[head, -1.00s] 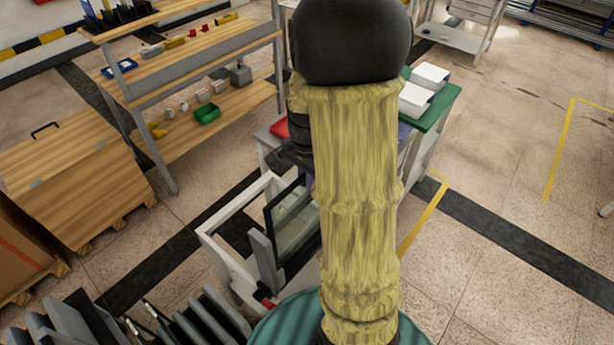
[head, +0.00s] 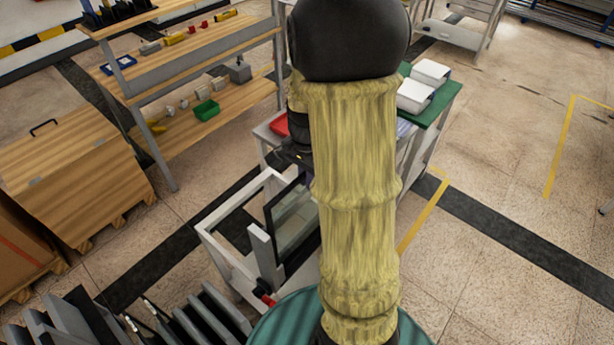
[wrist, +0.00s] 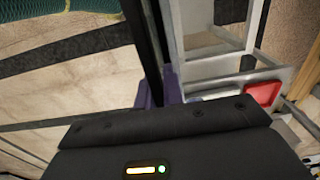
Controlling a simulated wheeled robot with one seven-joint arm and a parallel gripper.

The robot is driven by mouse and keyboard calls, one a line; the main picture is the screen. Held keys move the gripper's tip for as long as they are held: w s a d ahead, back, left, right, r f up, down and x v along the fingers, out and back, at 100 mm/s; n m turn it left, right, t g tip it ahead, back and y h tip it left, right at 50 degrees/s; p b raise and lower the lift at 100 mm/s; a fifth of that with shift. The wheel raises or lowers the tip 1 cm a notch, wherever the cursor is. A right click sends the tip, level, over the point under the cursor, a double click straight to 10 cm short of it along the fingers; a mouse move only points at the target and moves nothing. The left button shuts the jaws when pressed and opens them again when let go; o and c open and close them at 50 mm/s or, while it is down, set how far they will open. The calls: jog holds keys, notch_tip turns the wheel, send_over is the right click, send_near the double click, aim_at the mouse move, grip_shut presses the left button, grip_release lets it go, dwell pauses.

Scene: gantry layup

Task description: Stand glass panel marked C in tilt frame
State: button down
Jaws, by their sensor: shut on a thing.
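A dark-edged glass panel (head: 294,220) stands nearly upright in the head view, its right part hidden behind my arm. No letter C can be read on it. A pale grey frame (head: 222,252) with an upright post is beside and partly behind the panel; I take it for the tilt frame. I cannot tell whether the panel touches it. In the wrist view my purple-tipped gripper (wrist: 159,92) is shut on the panel's dark edge (wrist: 146,45).
Several dark and grey slabs (head: 205,322) stand in a rack at the lower left. A red tray (head: 279,125) lies on a table behind the frame; it also shows in the wrist view (wrist: 262,93). A wooden crate (head: 75,165) is left.

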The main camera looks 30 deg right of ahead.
jog(key=shift+f, duration=0.25)
jog(key=c, duration=1.5)
grip_release()
jog(key=shift+o, duration=0.2)
notch_tip(320, 180, up, 18)
jog(key=b, duration=0.2)
jog(key=shift+f, duration=0.25)
